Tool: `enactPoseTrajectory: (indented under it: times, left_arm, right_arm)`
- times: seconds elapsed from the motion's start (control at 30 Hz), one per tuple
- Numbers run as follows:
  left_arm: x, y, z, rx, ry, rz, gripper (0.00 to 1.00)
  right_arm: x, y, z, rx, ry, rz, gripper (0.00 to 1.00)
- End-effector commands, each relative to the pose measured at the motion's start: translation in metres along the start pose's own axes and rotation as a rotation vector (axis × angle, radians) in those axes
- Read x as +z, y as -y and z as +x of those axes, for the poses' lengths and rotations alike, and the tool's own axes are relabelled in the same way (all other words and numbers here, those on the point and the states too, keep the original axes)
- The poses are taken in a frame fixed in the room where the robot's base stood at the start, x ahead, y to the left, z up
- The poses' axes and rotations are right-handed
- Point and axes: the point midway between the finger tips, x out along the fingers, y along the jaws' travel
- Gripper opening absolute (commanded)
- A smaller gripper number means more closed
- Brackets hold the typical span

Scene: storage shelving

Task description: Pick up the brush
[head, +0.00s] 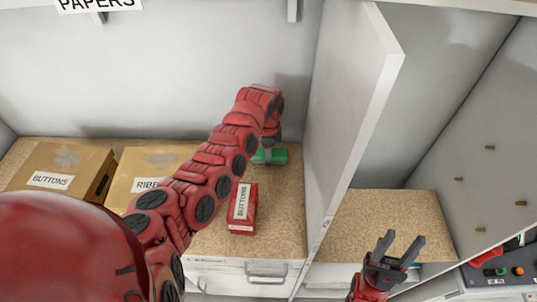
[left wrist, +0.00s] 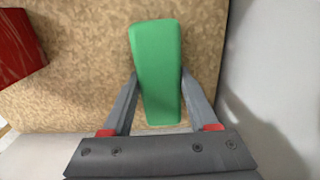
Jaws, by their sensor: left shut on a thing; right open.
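A green block-shaped thing, likely the brush (head: 271,155), is at the back right of the cork-topped shelf in the head view, close to the white divider. No bristles show. In the left wrist view the green thing (left wrist: 157,75) lies between the two fingers of my left gripper (left wrist: 157,88), which is shut on it. In the head view my left gripper (head: 268,148) is mostly hidden by its own wrist. I cannot tell whether the green thing touches the shelf. My right gripper (head: 396,252) is open and empty at the lower right, in front of the right compartment.
Cardboard boxes labelled BUTTONS (head: 62,171) and RIBB… (head: 152,172) stand left. A white divider (head: 345,110) rises on the right. The right compartment's cork surface (head: 385,215) is bare.

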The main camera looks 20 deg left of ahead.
Motion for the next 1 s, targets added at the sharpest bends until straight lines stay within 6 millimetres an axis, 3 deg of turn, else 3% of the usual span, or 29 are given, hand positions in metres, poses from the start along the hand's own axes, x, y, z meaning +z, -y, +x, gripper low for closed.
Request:
enactPoseTrajectory:
  times: [0.23,0.43,0.5,0.7,1.0]
  left_arm:
    - [0.000,0.001,-0.021,-0.004,-0.002,0.000,0.01]
    - [0.000,0.003,-0.067,-0.010,-0.001,0.000,0.01]
    - [0.001,0.002,-0.082,-0.006,-0.001,-0.001,0.01]
    - [0.000,0.001,-0.098,-0.002,0.000,0.001,0.01]
    - [0.000,0.000,-0.100,0.000,-0.001,0.001,0.01]
  right_arm:
    - [0.003,0.001,-0.015,0.000,0.000,0.000,0.50]
    - [0.007,0.002,-0.039,0.000,0.000,0.000,0.50]
    - [0.006,0.002,-0.038,0.000,0.000,0.000,0.50]
    - [0.007,0.002,-0.039,0.000,0.000,0.000,0.50]
    - [0.006,0.002,-0.039,0.000,0.000,0.000,0.50]
